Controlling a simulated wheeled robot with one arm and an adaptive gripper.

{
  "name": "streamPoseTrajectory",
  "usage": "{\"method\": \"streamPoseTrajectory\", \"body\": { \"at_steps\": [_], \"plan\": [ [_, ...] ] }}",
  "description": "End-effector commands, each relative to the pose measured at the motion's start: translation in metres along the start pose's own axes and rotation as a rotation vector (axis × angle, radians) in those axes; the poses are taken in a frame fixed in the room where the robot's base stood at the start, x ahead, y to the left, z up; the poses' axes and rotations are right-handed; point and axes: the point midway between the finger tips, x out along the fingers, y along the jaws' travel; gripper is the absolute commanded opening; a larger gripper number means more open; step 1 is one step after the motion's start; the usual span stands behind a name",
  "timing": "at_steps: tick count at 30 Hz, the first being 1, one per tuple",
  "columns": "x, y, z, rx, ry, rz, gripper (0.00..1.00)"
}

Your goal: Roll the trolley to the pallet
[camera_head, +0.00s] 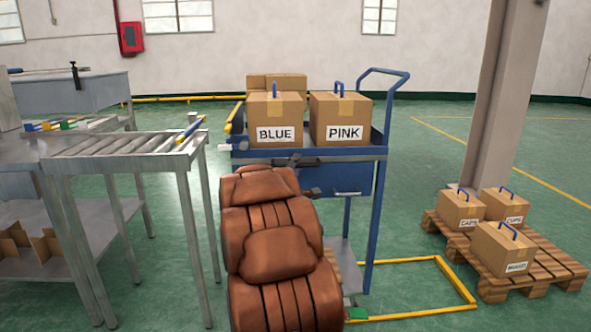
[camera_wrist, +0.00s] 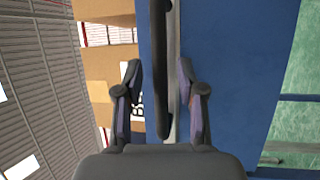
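The blue trolley (camera_head: 368,215) stands in front of me. It carries a box marked BLUE (camera_head: 275,108) and a box marked PINK (camera_head: 340,107). My gripper (camera_head: 302,162) is at the trolley's near side, just below the top shelf's edge; my arm hides part of the trolley. In the wrist view, my gripper (camera_wrist: 160,75) has its fingers apart, one on each side of a dark bar (camera_wrist: 160,110) on the trolley. Gaps show between fingers and bar; contact cannot be seen. The wooden pallet (camera_head: 545,262) lies on the floor at right, bearing three boxes.
A roller conveyor (camera_head: 125,146) and metal table (camera_head: 20,155) stand close on the left. A pillar (camera_head: 502,95) rises behind the pallet. A yellow floor frame (camera_head: 455,283) lies around the trolley's base. Green floor (camera_head: 415,205) is open between trolley and pallet.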

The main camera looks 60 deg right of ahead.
Motion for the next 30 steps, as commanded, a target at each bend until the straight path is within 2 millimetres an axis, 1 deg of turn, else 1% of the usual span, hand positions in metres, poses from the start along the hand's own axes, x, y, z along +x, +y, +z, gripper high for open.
{"method": "streamPoseTrajectory", "body": {
  "at_steps": [9,11,18,21,30],
  "plan": [
    [0.0015,-0.0003,0.0001,0.000,0.000,-0.001,0.39],
    [0.0015,-0.0004,0.0001,0.000,0.000,-0.002,0.34],
    [0.0014,-0.0005,0.0001,0.000,0.000,-0.002,0.09],
    [0.0013,-0.0006,0.0001,-0.001,0.000,-0.002,0.00],
    [0.0013,-0.0007,0.0001,-0.001,0.000,-0.002,0.00]
  ]
}}
